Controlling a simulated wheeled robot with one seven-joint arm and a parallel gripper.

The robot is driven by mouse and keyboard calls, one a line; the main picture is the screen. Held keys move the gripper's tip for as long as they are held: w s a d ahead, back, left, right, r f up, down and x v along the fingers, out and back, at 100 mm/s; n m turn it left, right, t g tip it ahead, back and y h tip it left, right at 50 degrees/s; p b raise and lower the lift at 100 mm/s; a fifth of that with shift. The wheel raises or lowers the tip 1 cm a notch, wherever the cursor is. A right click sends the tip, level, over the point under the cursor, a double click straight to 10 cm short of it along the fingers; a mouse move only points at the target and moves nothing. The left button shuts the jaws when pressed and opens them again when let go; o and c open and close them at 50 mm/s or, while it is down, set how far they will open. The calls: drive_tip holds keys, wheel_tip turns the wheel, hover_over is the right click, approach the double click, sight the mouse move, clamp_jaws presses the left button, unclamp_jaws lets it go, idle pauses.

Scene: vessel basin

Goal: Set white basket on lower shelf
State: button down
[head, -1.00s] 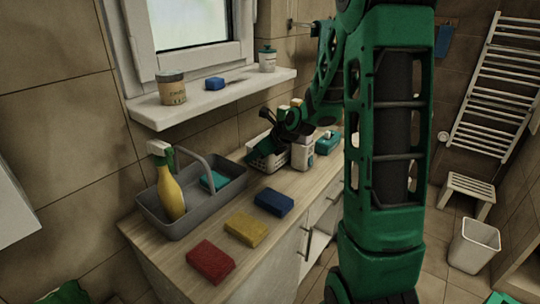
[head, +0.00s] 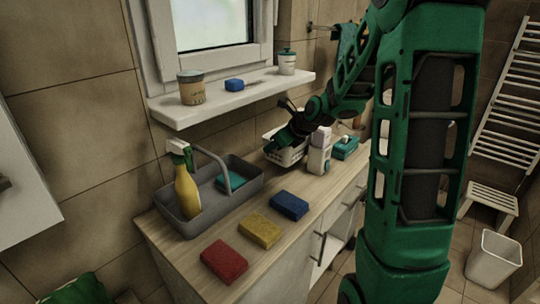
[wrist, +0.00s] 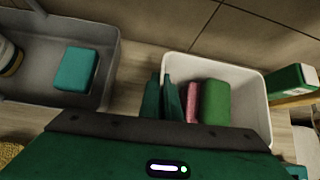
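The white basket (head: 289,157) stands on the wooden counter, against the wall below the window sill. In the wrist view the basket (wrist: 247,101) holds a green block (wrist: 214,102) and a pink one (wrist: 192,102). My gripper (head: 272,147) reaches down at the basket's left side. In the wrist view my gripper (wrist: 161,96) has one finger on each side of the basket's left wall, close together, so it appears shut on that wall. A lower shelf (head: 326,262) shows partly in an opening under the counter.
A grey caddy (head: 187,234) with a yellow spray bottle (head: 187,193) is left of the basket. White bottles (head: 319,152) and a teal box (head: 345,147) stand at its right. Red (head: 224,261), yellow (head: 260,230) and blue (head: 289,205) sponges lie along the counter's front.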

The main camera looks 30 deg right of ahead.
drive_tip(key=s+a+r, duration=0.6)
drive_tip(key=a+r, duration=0.1)
drive_tip(key=a, duration=0.2)
drive_tip(key=shift+s+a, duration=0.3)
drive_tip(key=shift+a, duration=0.05)
